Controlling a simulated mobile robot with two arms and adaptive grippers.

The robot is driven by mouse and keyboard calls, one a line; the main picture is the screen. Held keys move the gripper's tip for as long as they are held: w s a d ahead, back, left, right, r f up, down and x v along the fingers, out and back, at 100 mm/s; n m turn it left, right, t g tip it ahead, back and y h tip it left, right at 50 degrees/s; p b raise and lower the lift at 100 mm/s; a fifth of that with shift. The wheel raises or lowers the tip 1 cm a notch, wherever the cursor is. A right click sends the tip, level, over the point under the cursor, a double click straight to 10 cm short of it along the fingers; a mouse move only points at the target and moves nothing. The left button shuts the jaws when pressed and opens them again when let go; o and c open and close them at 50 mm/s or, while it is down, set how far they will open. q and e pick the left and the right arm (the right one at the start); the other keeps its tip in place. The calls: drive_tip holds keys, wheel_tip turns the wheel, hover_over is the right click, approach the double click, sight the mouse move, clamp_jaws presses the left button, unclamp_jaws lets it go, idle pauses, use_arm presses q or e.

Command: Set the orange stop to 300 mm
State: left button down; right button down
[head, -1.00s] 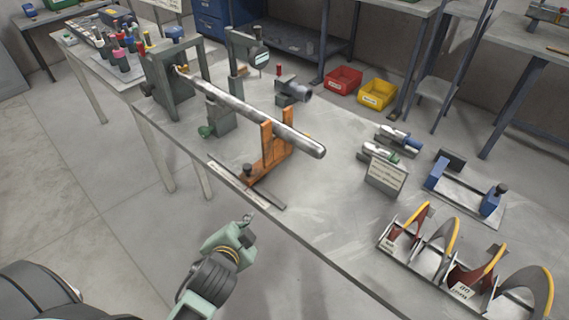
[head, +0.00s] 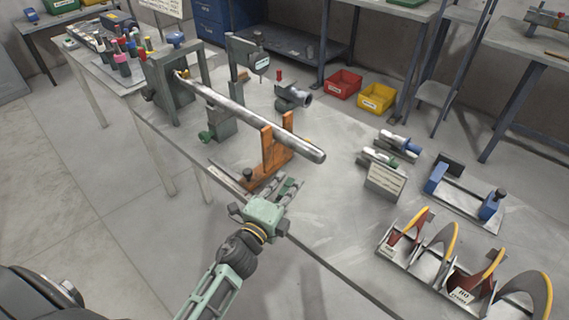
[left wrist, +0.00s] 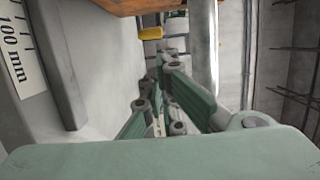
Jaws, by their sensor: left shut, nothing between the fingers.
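The orange stop (head: 276,150) stands upright on the table near its front edge, with the long metal bar (head: 225,107) passing at its upper part. A black knob (head: 248,175) is at its base. My left gripper (head: 288,188) is shut and empty, low in front of the stop's right side; contact cannot be told. In the left wrist view the closed fingers (left wrist: 162,100) fill the middle, and part of the orange stop (left wrist: 130,5) shows at the top. A scale strip marked 100 mm (left wrist: 12,55) shows at the left. My right gripper is out of view.
The bar runs back to a grey stand (head: 168,85). Table surface (head: 330,205) between stop and rack is clear.

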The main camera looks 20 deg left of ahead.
use_arm(q)
drive_tip(key=w, duration=0.5)
drive_tip(key=shift+w+d+r, duration=0.1)
drive_tip(key=shift+w+d, duration=0.05)
drive_tip(key=shift+d, duration=0.05)
drive_tip(key=shift+w+a+p, duration=0.25)
drive_tip(key=shift+a+p, duration=0.25)
drive_tip(key=shift+a, duration=0.7)
drive_tip(key=shift+w+a, duration=0.15)
drive_tip(key=shift+a, duration=0.5)
drive_tip(key=w+a+b, duration=0.1)
drive_tip(key=a, duration=0.3)
drive_tip(key=w+a+b, duration=0.1)
drive_tip(key=w+a, duration=0.1)
drive_tip(key=a, duration=0.3)
drive_tip(key=w+a+b, duration=0.1)
drive_tip(key=w+a, duration=0.1)
drive_tip(key=a, duration=0.3)
drive_tip(key=shift+w+a, duration=0.1)
drive_tip(key=shift+a, duration=0.1)
drive_tip(key=shift+w+a, duration=0.1)
drive_tip(key=shift+a, duration=0.25)
